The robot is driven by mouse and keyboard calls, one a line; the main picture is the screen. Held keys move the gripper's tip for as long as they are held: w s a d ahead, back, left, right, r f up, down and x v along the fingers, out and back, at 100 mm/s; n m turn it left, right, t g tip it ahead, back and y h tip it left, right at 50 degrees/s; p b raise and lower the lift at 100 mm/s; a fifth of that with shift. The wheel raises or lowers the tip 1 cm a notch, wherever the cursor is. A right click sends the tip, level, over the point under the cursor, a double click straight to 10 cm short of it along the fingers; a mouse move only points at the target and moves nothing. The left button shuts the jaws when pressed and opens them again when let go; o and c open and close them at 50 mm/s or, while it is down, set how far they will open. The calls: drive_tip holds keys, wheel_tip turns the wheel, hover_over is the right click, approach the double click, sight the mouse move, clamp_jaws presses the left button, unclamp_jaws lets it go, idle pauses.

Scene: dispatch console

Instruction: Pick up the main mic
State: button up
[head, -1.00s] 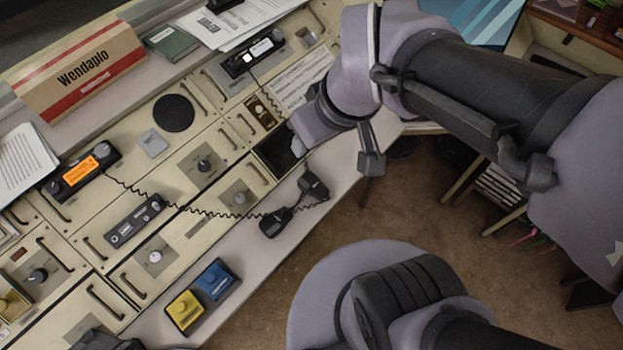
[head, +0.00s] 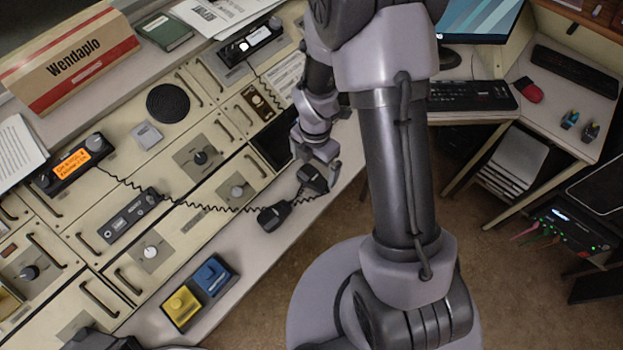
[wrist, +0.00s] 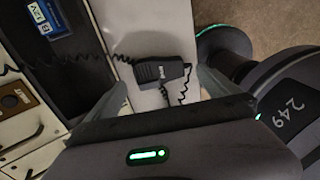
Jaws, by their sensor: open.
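Two black handheld mics lie on the pale front ledge of the console in the head view. One mic (head: 275,216) is lower left; the other mic (head: 313,180) is close by, upper right, right at my fingers. I cannot read which is the main one. My gripper (head: 322,162) is open, over the ledge beside the upper-right mic. In the wrist view, a black mic (wrist: 164,72) with a small unreadable label lies ahead, between my spread fingers (wrist: 163,95) and not gripped. Coiled cords run from it.
An orange-lit radio (head: 75,170) and a dark radio (head: 251,42) sit on the console. The open bay (head: 270,150) beside the ledge holds a blue-labelled box (wrist: 50,18). Carpet floor lies right of the ledge.

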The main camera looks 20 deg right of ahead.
sight(313, 177)
drive_tip(key=f+b, duration=0.2)
drive_tip(key=f, duration=0.1)
drive_tip(key=f+b, duration=0.1)
drive_tip(key=f, duration=0.1)
drive_tip(key=shift+a+f, duration=0.2)
drive_tip(key=shift+a, duration=0.05)
drive_tip(key=shift+r, duration=0.15)
drive_tip(key=shift+r, duration=0.1)
drive_tip(key=c, duration=1.6)
